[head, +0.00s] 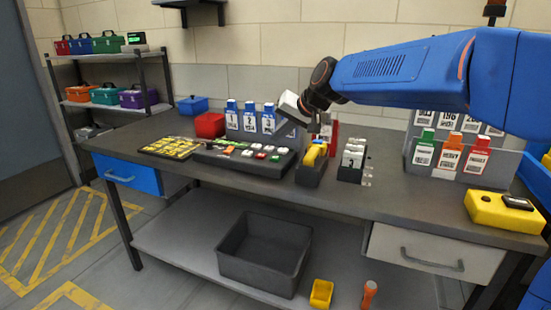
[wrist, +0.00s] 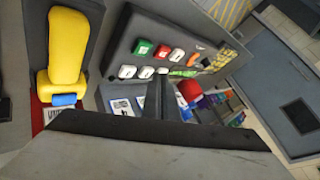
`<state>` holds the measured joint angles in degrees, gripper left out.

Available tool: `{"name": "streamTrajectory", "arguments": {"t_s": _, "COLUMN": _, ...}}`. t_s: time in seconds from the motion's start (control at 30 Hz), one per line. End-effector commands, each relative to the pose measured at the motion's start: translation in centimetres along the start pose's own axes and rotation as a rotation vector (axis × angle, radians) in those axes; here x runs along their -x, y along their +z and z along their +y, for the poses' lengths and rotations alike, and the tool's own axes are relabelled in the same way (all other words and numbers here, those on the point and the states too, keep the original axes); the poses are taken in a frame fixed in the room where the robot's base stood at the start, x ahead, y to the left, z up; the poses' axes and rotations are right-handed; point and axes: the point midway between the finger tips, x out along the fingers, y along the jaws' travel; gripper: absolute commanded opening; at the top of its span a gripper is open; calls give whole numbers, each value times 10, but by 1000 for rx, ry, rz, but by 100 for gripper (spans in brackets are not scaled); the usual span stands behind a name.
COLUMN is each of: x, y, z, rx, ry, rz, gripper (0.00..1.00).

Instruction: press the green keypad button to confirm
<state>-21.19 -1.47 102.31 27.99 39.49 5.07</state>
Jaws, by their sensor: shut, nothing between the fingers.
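The keypad is a dark sloped panel (head: 215,159) on the workbench, with rows of white, red, orange and green buttons. The green button (head: 275,157) sits near its right front corner. In the wrist view the green button (wrist: 143,47) is at one end of a row, beside a red button (wrist: 161,50). My gripper (head: 290,112) is above the back of the bench, behind and right of the keypad, apart from it. In the wrist view my gripper (wrist: 156,98) is shut and empty, its dark fingers below the button rows in the picture. The green button is unobstructed.
A dark bin (head: 311,175) with a yellow-handled item (wrist: 68,48) stands right of the keypad. Blue-topped numbered cards (head: 250,118) and a red box (head: 209,125) stand behind it. A yellow-marked pad (head: 172,147) lies left.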

Motion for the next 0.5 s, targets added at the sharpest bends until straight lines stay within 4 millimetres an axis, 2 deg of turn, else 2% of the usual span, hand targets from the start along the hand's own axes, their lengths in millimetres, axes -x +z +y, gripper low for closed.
{"name": "streamTrajectory", "arguments": {"t_s": 0.2, "x": -16, "y": 11, "z": 11, "rx": 0, "ry": 0, "rz": 0, "gripper": 0}}
{"name": "streamTrajectory", "arguments": {"t_s": 0.5, "x": -24, "y": 18, "z": 18, "rx": 0, "ry": 1, "rz": 1, "gripper": 0}}
